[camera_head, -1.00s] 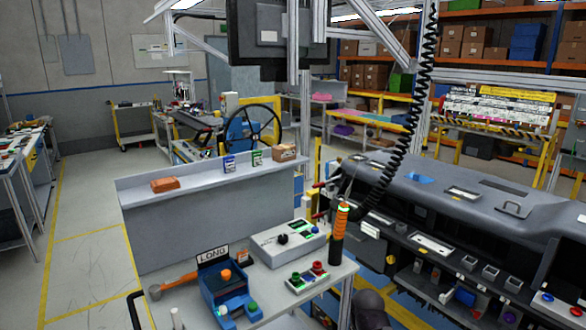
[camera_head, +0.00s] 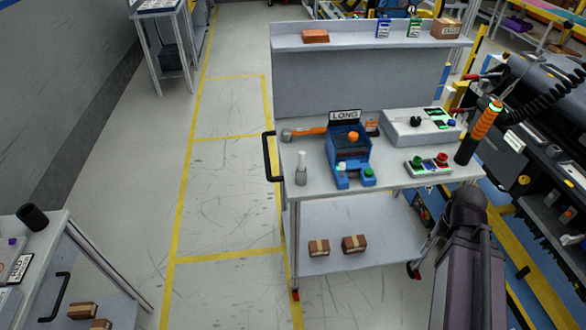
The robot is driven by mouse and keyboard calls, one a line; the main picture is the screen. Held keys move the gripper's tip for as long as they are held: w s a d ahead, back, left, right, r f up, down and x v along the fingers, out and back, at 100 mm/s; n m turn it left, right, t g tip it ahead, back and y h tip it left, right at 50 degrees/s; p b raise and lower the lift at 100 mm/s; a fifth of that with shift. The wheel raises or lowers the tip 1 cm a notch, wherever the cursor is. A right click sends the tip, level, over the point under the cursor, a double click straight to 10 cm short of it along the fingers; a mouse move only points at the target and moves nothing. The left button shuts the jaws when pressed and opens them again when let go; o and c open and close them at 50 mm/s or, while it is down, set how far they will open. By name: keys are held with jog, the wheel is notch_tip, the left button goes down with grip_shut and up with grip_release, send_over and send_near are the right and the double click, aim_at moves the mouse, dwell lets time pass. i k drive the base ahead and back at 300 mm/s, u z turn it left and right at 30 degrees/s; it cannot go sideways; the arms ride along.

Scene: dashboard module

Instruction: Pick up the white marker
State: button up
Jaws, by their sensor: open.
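A white marker-like cylinder (camera_head: 302,160) stands upright at the left front of the cart's grey top (camera_head: 312,194). Its lower part is grey; I cannot tell whether that is a holder or part of it. It stands left of a blue fixture (camera_head: 348,155) with a "LONG" sign. Nothing touches it from above. My gripper is not in view; only dark links of my arm show at the lower right, so the gripper's relation to the marker cannot be seen.
An orange-handled tool (camera_head: 308,131) lies behind the marker. A grey control box (camera_head: 420,126), a button box (camera_head: 428,164) and an upright orange-and-black tool (camera_head: 479,133) stand to the right. A black handle (camera_head: 270,157) juts from the cart's left side.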

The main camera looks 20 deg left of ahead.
aim_at(302, 155)
jog(key=u, duration=0.55)
jog(key=k, duration=0.55)
jog(key=u, duration=0.45)
jog(key=i, duration=0.5)
jog(key=u, duration=0.05)
